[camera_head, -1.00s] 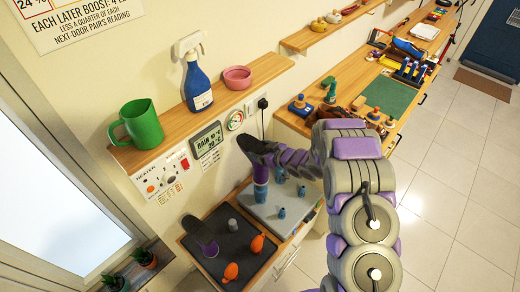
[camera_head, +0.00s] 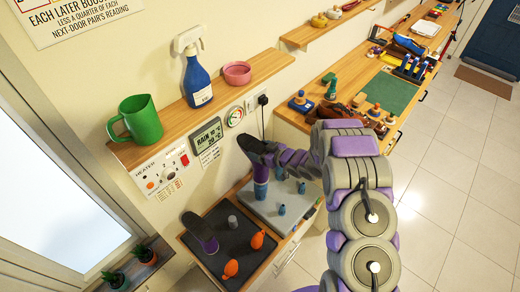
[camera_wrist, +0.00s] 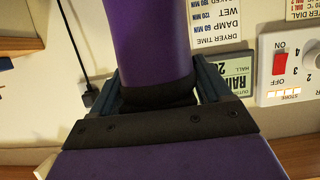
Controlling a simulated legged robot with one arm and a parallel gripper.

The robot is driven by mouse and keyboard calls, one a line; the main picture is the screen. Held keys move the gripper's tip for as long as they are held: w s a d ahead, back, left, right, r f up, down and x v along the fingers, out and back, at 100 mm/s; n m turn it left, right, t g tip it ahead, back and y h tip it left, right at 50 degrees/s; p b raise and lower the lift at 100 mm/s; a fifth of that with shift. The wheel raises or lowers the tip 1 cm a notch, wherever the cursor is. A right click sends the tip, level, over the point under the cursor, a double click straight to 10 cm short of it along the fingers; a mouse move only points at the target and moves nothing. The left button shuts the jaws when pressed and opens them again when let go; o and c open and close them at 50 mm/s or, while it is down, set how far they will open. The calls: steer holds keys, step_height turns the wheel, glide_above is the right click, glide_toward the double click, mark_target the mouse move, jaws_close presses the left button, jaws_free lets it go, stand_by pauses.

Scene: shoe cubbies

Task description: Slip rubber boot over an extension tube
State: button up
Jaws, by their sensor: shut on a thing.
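A purple rubber boot (camera_head: 261,173) with a dark foot (camera_head: 250,146) hangs sole-up over the light grey tray (camera_head: 265,211). A blue tube (camera_head: 261,190) shows directly below its shaft; I cannot tell whether the shaft is around it or just above it. My gripper (camera_head: 274,155) is shut on the boot, and its fingers are largely hidden in the head view. In the wrist view the purple shaft (camera_wrist: 148,40) sits between the two fingers, with a dark band at the grip. A second purple boot (camera_head: 209,244) stands sole-up on the dark tray (camera_head: 237,250).
Several small blue pegs (camera_head: 282,210) stand on the light tray. Two orange pieces (camera_head: 257,240) and a grey cone (camera_head: 232,221) are on the dark tray. A wall shelf (camera_head: 170,127) with a green jug (camera_head: 140,120), blue spray bottle (camera_head: 197,82) and pink bowl (camera_head: 237,72) overhangs behind.

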steer(key=shift+f+b, duration=0.45)
steer(key=shift+f, duration=1.5)
steer(key=o, duration=1.2)
steer(key=shift+d, duration=0.1)
steer(key=p+v, duration=0.1)
steer(key=v, duration=1.6)
steer(key=shift+s+f, duration=0.1)
steer(key=shift+d, duration=0.1)
